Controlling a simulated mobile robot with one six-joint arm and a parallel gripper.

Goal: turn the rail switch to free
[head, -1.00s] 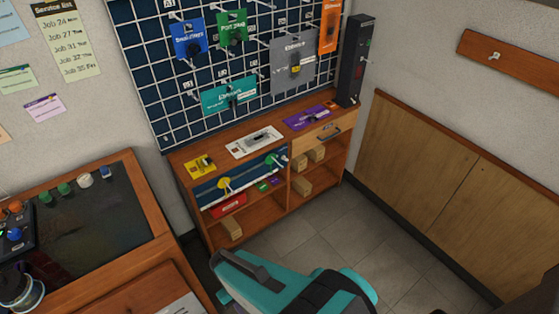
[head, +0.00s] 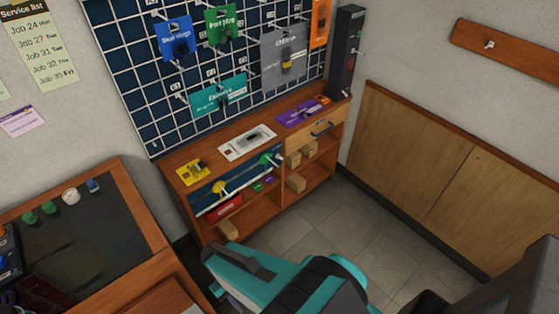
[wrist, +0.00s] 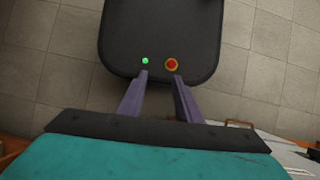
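No part is clearly readable as the rail switch at this size. In the head view, a pale rail (head: 238,193) crosses the front of the wooden cabinet (head: 262,222), with a yellow round piece (head: 219,188) and a green one (head: 265,160) by it. A tall dark unit (head: 345,50) with small controls stands at the cabinet's right end; its markings are too small to read. My gripper (wrist: 160,76) shows in the wrist view with its two purple fingers apart and nothing between them. It points down over my dark base, away from the cabinet.
A wall grid (head: 130,70) with blue, green, teal, grey and orange panels hangs above the cabinet. A wooden bench with a dark top (head: 90,240) stands at left. Wood panelling (head: 430,160) lines the right wall. Tiled floor (head: 350,225) is clear before the cabinet.

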